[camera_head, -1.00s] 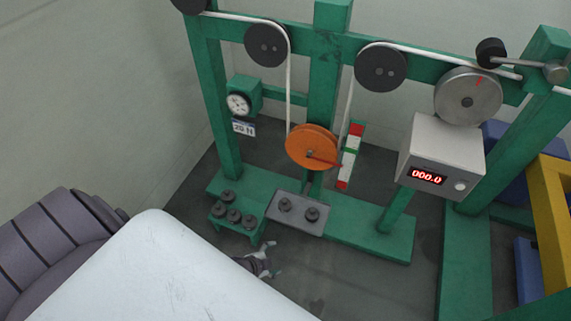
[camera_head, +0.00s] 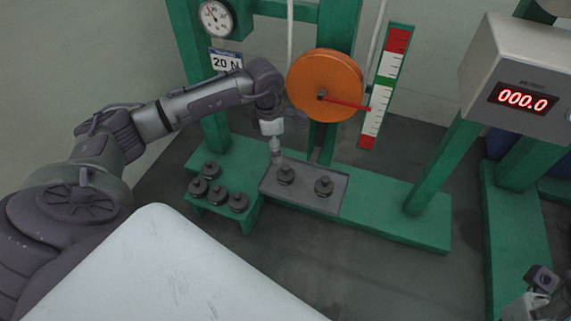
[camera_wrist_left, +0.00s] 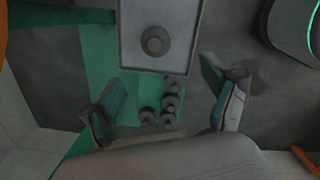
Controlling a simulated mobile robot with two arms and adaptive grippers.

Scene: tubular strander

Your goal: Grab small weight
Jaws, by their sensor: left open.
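Several small dark knobbed weights (camera_head: 217,194) stand on a low green stand left of a grey tray (camera_head: 305,200). Two dark weights, a left one (camera_head: 286,174) and a right one (camera_head: 324,186), stand on the tray. My left gripper (camera_head: 275,152) is above the tray's left end, close to the left weight, pointing down. In the wrist view my left gripper (camera_wrist_left: 165,98) has its fingers apart with nothing held. Stand weights (camera_wrist_left: 170,102) show between and below the fingers, and one tray weight (camera_wrist_left: 155,41) shows ahead. My right gripper (camera_head: 540,290) is partly visible at bottom right; its jaws are unclear.
The green frame carries an orange pulley (camera_head: 325,85) with a red pointer, a striped scale (camera_head: 385,85), a round gauge (camera_head: 216,18) and a display box (camera_head: 525,90) reading 000.0. The orange pulley is close right of my left wrist. Grey floor in front is clear.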

